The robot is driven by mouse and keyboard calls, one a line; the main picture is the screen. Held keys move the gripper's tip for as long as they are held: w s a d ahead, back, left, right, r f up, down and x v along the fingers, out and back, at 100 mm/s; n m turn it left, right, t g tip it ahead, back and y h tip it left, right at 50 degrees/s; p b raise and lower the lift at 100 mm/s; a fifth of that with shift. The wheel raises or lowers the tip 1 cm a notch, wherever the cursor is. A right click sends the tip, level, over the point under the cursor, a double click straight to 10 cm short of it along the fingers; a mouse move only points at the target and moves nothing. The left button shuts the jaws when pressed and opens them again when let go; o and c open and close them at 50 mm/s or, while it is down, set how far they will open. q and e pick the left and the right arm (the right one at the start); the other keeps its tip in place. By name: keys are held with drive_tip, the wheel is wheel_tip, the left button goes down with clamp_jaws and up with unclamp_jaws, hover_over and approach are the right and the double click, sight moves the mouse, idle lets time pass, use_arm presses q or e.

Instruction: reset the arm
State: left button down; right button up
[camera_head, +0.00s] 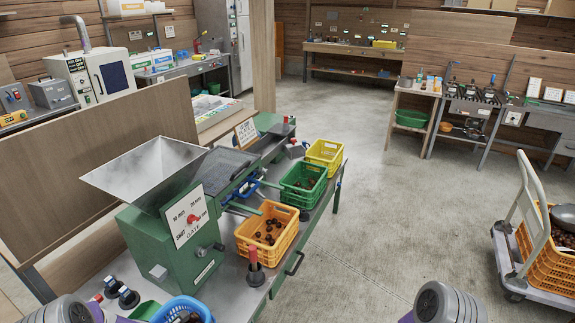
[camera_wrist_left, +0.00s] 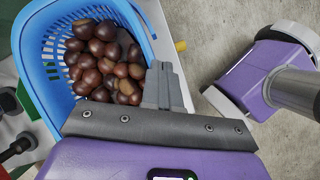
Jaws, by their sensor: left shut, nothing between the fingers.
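My left gripper (camera_wrist_left: 163,85) shows in the left wrist view, with its grey fingers closed together and nothing between them. It is over the right edge of a blue basket (camera_wrist_left: 48,95) full of brown chestnuts (camera_wrist_left: 108,62). I cannot tell whether the fingers touch the basket. In the head view only the corner of the blue basket (camera_head: 183,307) shows at the bottom edge, and the left gripper is out of frame. Grey and purple parts of my arms show at the bottom left and bottom right.
A green machine (camera_head: 165,250) with a metal hopper stands on the bench. Orange (camera_head: 250,252), green (camera_head: 290,196) and yellow (camera_head: 325,150) crates line its right side. A red-topped lever (camera_head: 255,265) stands near the front. A trolley (camera_head: 508,262) with an orange crate is at right. The middle floor is clear.

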use_arm(q)
drive_tip(key=s+d+f+m+g, duration=0.1)
drive_tip(key=s+d+f+m, duration=0.1)
drive_tip(key=s+d+m, duration=0.7)
drive_tip(key=s+d+f+m+g, duration=0.2)
drive_tip(key=s+d+f+m, duration=0.1)
drive_tip(key=s+d+m, duration=0.6)
drive_tip(key=d+m, duration=0.2)
drive_tip(key=m, duration=0.2)
drive_tip(key=shift+d+f, duration=0.2)
drive_tip(key=shift+d, duration=0.15)
drive_tip(key=shift+w, duration=0.1)
idle(1.0)
